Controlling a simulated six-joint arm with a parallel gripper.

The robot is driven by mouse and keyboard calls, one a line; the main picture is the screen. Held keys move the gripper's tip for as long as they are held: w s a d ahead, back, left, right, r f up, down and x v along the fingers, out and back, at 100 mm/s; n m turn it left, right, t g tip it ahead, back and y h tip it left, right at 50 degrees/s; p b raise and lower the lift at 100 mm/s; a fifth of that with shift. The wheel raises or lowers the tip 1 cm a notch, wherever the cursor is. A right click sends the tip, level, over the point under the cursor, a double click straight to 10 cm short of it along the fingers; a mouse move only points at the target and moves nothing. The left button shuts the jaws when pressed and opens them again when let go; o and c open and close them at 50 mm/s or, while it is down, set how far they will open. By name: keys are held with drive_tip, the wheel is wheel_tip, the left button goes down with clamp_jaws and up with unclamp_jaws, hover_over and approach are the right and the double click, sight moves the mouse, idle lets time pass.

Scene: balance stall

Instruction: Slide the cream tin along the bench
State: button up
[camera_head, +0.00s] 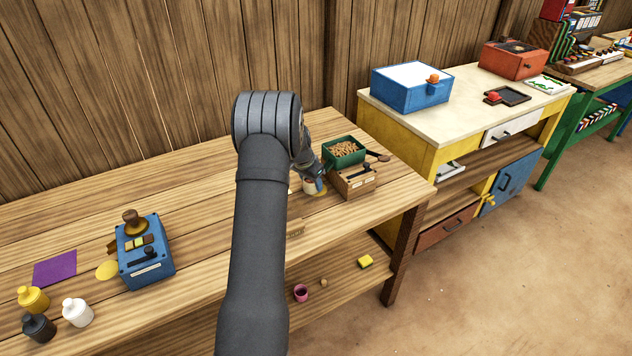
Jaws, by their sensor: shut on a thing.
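A small cream tin (309,188) stands on the wooden bench (200,190), just left of a wooden box. Only part of it shows; my arm and wrist cover the rest. My gripper (314,184) reaches down at the tin and is shut on it. The fingers are small and partly hidden, so the exact grip is hard to see. The tin appears upright and low at the bench top; I cannot tell whether it touches the wood.
The wooden box (354,184) and a green tray of brown pieces (344,151) stand close right of the gripper. A blue device (145,252), purple sheet (55,268) and several bottles (76,312) occupy the left. The bench behind my arm is mostly clear.

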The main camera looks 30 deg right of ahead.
drive_tip(key=w+a, duration=0.2)
drive_tip(key=a, duration=0.2)
drive_tip(key=w+a, duration=0.2)
drive_tip(key=a, duration=0.2)
drive_tip(key=w+a, duration=0.2)
drive_tip(key=a, duration=0.2)
drive_tip(key=shift+w+a, duration=0.2)
drive_tip(key=shift+w, duration=0.1)
drive_tip(key=o, duration=1.1)
drive_tip(key=v, duration=1.7)
drive_tip(key=shift+a+r, duration=0.1)
drive_tip(key=shift+r, duration=0.15)
drive_tip(key=shift+f, duration=0.1)
